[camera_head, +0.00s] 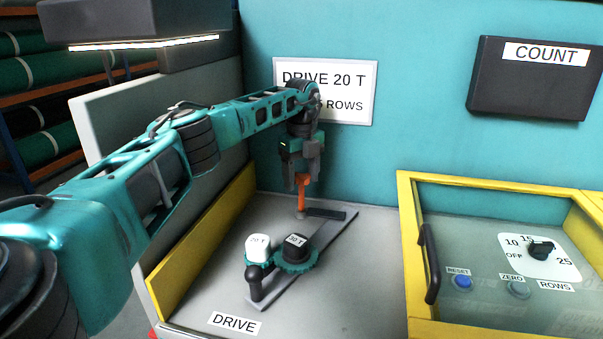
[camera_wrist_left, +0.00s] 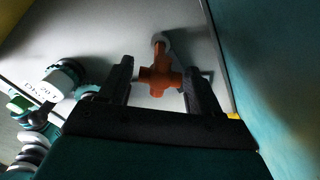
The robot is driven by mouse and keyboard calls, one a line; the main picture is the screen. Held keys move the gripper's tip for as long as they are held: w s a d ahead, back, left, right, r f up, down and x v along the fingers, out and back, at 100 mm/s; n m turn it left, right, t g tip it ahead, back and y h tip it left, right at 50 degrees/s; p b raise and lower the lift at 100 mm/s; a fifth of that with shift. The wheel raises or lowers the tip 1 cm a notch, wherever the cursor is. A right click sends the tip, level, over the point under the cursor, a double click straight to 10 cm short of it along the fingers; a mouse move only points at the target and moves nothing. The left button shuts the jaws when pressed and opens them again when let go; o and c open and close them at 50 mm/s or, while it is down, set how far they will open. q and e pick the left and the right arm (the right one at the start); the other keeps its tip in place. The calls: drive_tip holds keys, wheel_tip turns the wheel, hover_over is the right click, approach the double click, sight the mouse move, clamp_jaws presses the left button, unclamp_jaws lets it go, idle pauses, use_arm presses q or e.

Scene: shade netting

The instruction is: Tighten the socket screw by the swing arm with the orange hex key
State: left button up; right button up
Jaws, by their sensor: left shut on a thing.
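My left gripper (camera_head: 302,172) points down over the drive deck and is shut on the orange hex key (camera_head: 301,192). In the left wrist view the key's cross-shaped handle (camera_wrist_left: 160,77) sits between the two fingers (camera_wrist_left: 159,82). Its shaft runs down to a round grey socket screw (camera_wrist_left: 163,39). In the head view the key's lower end meets the screw (camera_head: 301,214); how deep it sits is hidden. The grey swing arm (camera_head: 288,285) lies diagonally on the deck, with a black upright handle (camera_head: 255,284) near its front end. My right gripper is not in view.
Two toothed gears with a white hub (camera_head: 257,246) and a black hub (camera_head: 296,246) stand left of the screw. A yellow-framed panel (camera_head: 408,225) with a dial and buttons is at the right. A teal wall (camera_head: 420,130) rises behind; a yellow rail (camera_head: 205,240) bounds the left.

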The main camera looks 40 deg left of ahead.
use_arm(q)
drive_tip(key=shift+f, duration=0.5)
idle(0.7)
drive_tip(key=shift+f, duration=0.25)
drive_tip(key=o, duration=1.5)
drive_tip(key=shift+c, duration=0.2)
wheel_tip(320, 180, up, 13)
